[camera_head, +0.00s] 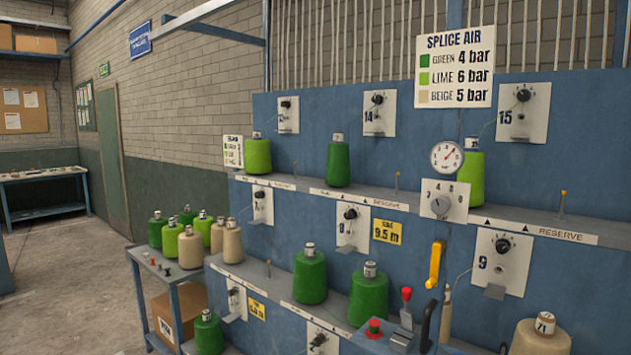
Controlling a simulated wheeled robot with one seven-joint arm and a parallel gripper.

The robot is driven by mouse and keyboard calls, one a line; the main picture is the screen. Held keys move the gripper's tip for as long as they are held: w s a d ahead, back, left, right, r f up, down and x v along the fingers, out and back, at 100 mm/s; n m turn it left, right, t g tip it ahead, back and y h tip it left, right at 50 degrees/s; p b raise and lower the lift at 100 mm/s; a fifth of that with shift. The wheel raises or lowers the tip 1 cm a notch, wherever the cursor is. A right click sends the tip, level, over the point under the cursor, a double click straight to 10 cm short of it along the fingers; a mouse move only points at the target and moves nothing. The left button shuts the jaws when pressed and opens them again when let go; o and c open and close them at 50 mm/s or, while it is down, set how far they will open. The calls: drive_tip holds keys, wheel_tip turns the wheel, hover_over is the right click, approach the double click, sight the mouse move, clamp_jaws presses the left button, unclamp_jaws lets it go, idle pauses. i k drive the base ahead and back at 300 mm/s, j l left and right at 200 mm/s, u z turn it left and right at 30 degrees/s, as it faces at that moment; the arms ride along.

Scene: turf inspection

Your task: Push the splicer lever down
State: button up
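A lever with a red knob (406,294) stands upright on a small grey unit (401,340) at the lower right centre. A yellow handle (435,265) is mounted upright on the blue frame above and to the right of it. I cannot tell for certain which of these is the splicer lever. A black curved handle (428,322) stands just right of the red-knobbed lever. A red button (374,327) is to its left. My gripper is not in view, so its distance from the lever and its opening do not show.
A pressure gauge (447,157) and a grey dial (440,201) sit above the yellow handle. Green cones (369,295) stand close left of the levers, and a beige cone (540,338) stands at the lower right. A trolley of cones (147,262) is at the left. Open floor lies beyond it.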

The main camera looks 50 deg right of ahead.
sight(406, 317)
drive_tip(key=z, duration=2.35)
drive_tip(key=i+j+u, duration=0.15)
drive_tip(key=i+j, duration=0.1)
drive_tip(key=j, duration=0.1)
